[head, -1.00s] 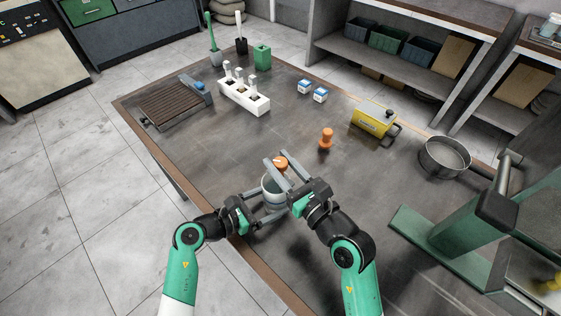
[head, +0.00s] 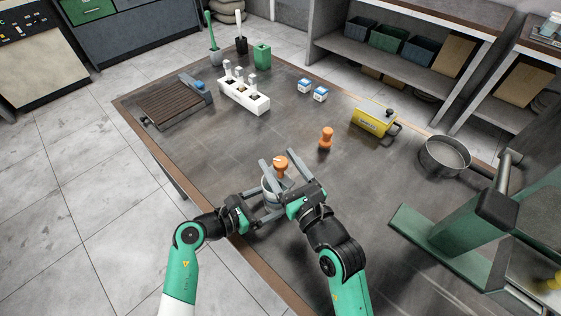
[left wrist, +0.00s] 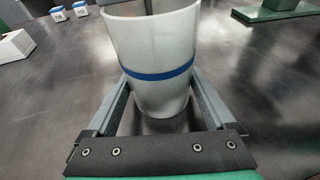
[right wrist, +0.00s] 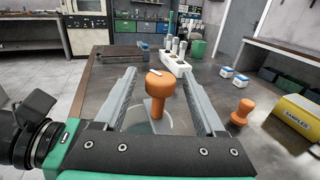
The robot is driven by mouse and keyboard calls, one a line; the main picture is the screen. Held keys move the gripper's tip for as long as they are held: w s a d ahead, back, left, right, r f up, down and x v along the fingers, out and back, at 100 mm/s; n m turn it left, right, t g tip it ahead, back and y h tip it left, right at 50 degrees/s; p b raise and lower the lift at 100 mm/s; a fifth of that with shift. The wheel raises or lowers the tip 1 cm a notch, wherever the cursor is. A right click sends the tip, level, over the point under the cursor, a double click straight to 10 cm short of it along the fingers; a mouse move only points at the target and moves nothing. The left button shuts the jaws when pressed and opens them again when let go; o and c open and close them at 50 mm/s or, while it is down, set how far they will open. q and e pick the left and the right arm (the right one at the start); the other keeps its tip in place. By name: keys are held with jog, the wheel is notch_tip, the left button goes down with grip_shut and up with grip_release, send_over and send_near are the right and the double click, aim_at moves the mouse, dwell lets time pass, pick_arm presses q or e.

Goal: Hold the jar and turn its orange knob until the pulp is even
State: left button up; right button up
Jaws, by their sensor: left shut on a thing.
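The white jar (head: 269,188) stands upright near the table's front edge. The left wrist view shows its blue band (left wrist: 160,76). My left gripper (head: 267,203) is shut on the jar, one finger along each side. The orange knob (head: 281,162) stands above the jar on an orange stem, which shows in the right wrist view (right wrist: 159,86) with a pale mark on the knob's top. My right gripper (head: 284,158) is open, with a finger on either side of the knob and visible gaps. The pulp inside cannot be made out.
A separate orange piece (head: 326,138) stands behind the jar. Farther back are a white rack (head: 243,97), small blue-and-white boxes (head: 305,86) and a yellow box (head: 374,121). A metal pan (head: 445,156) and green machine (head: 450,225) are right. Mid-table is mostly clear.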

aim_at(284, 169)
jog(key=shift+r, duration=0.1)
jog(key=v, duration=0.7)
jog(key=shift+s+d, duration=0.15)
jog(key=shift+s, duration=0.1)
